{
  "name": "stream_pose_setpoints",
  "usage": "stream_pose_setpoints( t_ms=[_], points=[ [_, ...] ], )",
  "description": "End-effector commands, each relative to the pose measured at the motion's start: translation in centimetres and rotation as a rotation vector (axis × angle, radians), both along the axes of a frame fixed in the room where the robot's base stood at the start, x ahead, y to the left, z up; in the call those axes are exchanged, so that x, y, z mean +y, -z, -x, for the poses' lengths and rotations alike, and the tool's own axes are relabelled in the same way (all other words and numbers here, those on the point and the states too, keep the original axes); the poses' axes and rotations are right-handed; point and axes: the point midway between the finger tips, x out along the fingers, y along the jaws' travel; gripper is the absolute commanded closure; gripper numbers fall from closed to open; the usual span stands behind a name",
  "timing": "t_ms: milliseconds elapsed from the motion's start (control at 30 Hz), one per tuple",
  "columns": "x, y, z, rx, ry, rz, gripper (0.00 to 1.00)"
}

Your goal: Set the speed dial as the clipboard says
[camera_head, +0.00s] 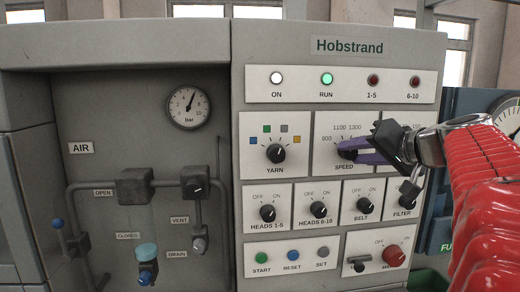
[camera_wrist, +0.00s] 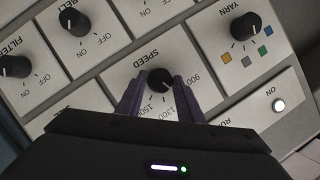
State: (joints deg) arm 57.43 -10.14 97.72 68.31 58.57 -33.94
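The speed dial (camera_wrist: 160,80) is a black knob on a white plate marked SPEED, with 900, 1300 and 1500 readable in the wrist view; the finger covers part of its scale. In the head view the SPEED plate (camera_head: 325,163) is partly hidden by my gripper, with 900, 1100 and 1300 readable. My gripper (camera_wrist: 161,82) has its two purple fingers apart, one on each side of the knob. I cannot tell whether they touch it. The pointer's setting is too small to tell. No clipboard is in view.
The yarn dial (camera_head: 276,153) is left of the speed dial. The green RUN lamp (camera_head: 327,79) is lit.

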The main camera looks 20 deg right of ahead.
Motion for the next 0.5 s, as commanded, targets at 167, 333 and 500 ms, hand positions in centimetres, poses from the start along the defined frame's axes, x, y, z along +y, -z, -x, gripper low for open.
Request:
stream_pose_setpoints(
  t_ms=[167, 333, 500],
  points=[
    [0.00, 0.01, 0.00, 0.000, 0.000, 0.000, 0.79],
    [-0.01, 0.03, 0.01, 0.000, 0.000, 0.000, 0.91],
    [-0.17, 0.05, 0.04, -0.001, 0.002, -0.006, 0.91]
  ],
)
